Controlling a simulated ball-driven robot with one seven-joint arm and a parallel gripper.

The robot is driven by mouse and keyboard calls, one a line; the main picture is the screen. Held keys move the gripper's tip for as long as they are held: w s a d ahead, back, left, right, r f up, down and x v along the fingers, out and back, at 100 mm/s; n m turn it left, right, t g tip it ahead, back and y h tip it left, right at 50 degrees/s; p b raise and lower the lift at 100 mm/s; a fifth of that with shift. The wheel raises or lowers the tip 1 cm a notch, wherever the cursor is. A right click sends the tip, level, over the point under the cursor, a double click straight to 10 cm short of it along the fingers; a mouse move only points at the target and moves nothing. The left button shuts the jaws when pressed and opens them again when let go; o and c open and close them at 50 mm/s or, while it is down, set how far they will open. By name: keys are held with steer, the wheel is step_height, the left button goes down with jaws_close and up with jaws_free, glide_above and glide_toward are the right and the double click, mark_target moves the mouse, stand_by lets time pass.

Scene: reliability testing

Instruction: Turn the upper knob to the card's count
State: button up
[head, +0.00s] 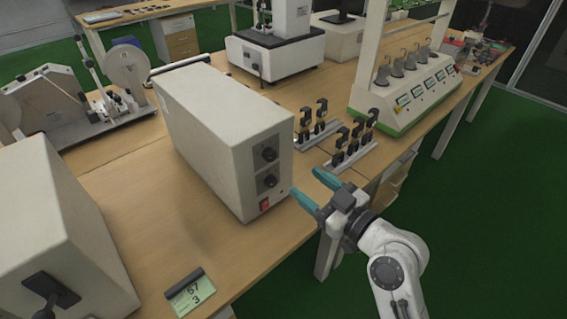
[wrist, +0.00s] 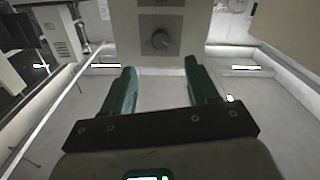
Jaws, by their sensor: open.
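A pale box-shaped instrument (head: 205,150) stands on the wooden bench. Its front panel has a black upper knob (head: 269,154), a black lower knob (head: 269,181) and a red switch (head: 264,203) below. A card (head: 187,293) lies on the bench to the lower left; it seems to read "57" with "3" beneath. My gripper (head: 314,189) has teal fingers, open and empty, in front of and to the right of the panel, apart from both knobs. In the wrist view, a single dark knob (wrist: 160,39) shows beyond the open fingers (wrist: 158,80); I cannot tell which.
Another pale box (head: 58,235) with a black handle stands at the lower left. Black clamp-like parts on rails (head: 348,152) stand right of the instrument. A white and green tester (head: 400,95) is behind them. The air over the green floor (head: 480,220) at right is clear.

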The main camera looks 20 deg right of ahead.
mark_target(273, 158)
steer(key=p+x, duration=0.2)
steer(key=x, duration=0.8)
steer(key=shift+w+a, duration=0.15)
steer(key=shift+w, duration=0.15)
steer(key=shift+f, duration=0.1)
steer(key=c, duration=1)
